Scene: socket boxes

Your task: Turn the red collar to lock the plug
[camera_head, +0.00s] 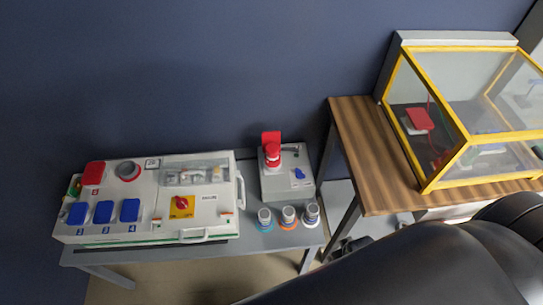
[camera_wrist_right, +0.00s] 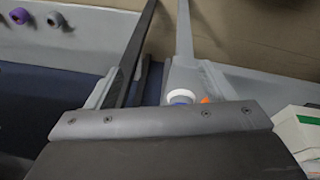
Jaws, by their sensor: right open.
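A red plug with a red collar (camera_head: 272,154) stands upright on the small grey socket box (camera_head: 287,183) on the grey table. A red lid (camera_head: 271,137) is raised just behind it. I cannot tell how far the collar is turned. My right gripper (camera_wrist_right: 168,25) shows in the right wrist view with its fingers apart and nothing between them. It is not over the red collar, which the right wrist view does not show. In the head view my dark right arm crosses the lower right, and its gripper cannot be made out. My left gripper is in neither view.
A large white socket panel (camera_head: 145,225) with blue and red covers fills the table's left. Three small round connectors (camera_head: 288,217) stand before the grey box. A wooden table (camera_head: 360,140) at the right bears a yellow-framed clear case (camera_head: 460,160). A floor gap separates the tables.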

